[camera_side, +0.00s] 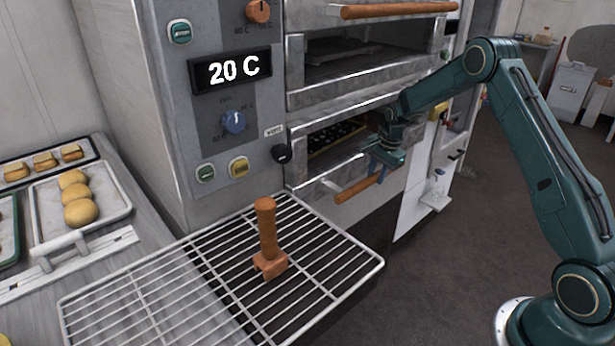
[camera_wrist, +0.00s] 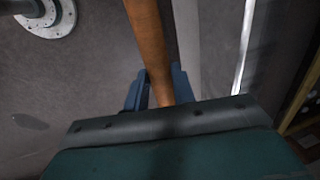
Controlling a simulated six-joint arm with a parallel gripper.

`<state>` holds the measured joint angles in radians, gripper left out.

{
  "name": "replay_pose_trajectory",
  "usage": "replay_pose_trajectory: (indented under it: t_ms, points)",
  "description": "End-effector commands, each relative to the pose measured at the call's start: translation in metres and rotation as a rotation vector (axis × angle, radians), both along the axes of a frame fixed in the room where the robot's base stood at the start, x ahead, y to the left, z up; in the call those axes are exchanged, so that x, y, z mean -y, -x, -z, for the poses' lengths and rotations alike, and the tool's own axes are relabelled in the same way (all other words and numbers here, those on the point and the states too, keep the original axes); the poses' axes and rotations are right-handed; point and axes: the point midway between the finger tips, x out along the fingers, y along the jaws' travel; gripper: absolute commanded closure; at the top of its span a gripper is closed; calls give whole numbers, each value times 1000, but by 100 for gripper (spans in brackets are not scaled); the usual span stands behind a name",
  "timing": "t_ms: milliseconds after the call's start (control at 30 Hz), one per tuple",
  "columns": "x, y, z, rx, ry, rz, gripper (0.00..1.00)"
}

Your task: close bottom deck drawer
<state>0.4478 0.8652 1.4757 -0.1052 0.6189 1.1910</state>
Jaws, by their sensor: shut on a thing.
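The bottom deck drawer (camera_side: 325,186) is the lowest metal front of the oven, with a wooden bar handle (camera_side: 358,187) across it. The drawer stands partly open, and a dark tray (camera_side: 335,138) shows in the opening behind its front. My gripper (camera_side: 378,172) is at the right part of the handle and shut on it. In the wrist view the handle (camera_wrist: 150,45) runs between the two blue fingers (camera_wrist: 157,88). My gripper hides part of the handle and the drawer's right side.
The upper deck (camera_side: 365,55) has its own wooden handle (camera_side: 390,10). A wire rack (camera_side: 340,240) with a wooden-handled tool (camera_side: 267,235) stands in front of the oven at left. Trays of buns (camera_side: 115,215) lie further left. Dark floor (camera_side: 440,270) is clear below my arm.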

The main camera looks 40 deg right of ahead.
Motion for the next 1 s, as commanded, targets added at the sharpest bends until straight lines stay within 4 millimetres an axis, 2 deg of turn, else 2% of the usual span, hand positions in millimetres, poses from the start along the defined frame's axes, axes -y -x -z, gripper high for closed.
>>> replay_pose_trajectory:
  t_ms: [67,100,200,667,867,1000]
  points:
    - [0,0,-1,1,0,-1,100]
    - [0,0,-1,0,0,-1,71]
    - [0,1,-1,0,0,0,53]
    - [1,2,-5,-1,1,1,53]
    - [1,5,-22,0,1,1,53]
    - [1,9,-42,1,1,1,53]
